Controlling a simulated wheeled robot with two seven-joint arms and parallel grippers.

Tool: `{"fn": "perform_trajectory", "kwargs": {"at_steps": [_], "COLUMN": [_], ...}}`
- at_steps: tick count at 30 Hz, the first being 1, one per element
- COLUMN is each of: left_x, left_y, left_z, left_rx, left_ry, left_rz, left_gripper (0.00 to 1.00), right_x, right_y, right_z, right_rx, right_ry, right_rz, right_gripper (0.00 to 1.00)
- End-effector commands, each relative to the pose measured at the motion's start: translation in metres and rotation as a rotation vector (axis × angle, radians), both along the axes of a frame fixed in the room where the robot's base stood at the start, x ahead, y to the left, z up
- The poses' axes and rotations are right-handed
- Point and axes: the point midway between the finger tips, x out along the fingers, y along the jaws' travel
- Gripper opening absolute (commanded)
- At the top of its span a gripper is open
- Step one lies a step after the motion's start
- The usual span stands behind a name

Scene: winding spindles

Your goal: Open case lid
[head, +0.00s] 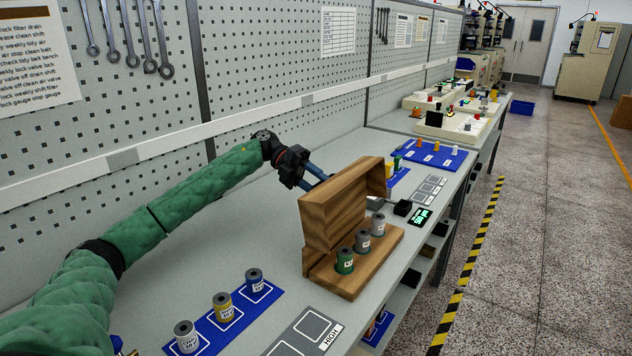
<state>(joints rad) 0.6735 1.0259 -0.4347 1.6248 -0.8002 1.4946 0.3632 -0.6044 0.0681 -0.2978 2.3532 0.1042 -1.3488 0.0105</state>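The wooden case stands on the grey bench. Its lid (335,213) is raised and stands up along the back of the base (357,280). Green and grey spindles (345,260) stand in a row on the base. My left gripper (318,172) reaches in from the left, behind the raised lid at its upper edge. Its blue fingers point toward the lid, and their tips are partly hidden, so I cannot tell whether they touch it or how far apart they are. My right gripper is not in view.
A blue mat (236,319) with three spools lies at the front left. A grey marked card (306,332) lies at the bench's front edge. A small green-lit display (421,216) and a black block (402,208) sit right of the case. A pegboard wall (260,60) runs behind.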

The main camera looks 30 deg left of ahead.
Motion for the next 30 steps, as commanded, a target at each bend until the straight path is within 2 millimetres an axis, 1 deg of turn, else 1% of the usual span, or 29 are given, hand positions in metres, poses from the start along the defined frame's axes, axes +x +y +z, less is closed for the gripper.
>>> {"fn": "perform_trajectory", "kwargs": {"at_steps": [1,25,28,30], "left_x": [0.0006,0.0008,0.0011,0.0019], "left_y": [0.0010,0.0020,0.0050,0.0109], "left_z": [-0.0022,0.0039,0.0046,0.0060], "left_rx": [0.002,0.000,0.000,0.000], "left_ry": [0.003,-0.003,-0.003,-0.003], "left_rz": [0.003,0.004,0.005,0.008], "left_gripper": [0.33,0.33,0.33,0.33], "right_x": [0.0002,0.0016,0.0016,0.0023], "right_y": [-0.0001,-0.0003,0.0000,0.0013], "right_z": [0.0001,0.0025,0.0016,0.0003], "right_rx": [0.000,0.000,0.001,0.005], "right_ry": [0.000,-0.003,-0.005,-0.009], "right_rz": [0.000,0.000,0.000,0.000], "right_gripper": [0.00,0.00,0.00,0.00]}}
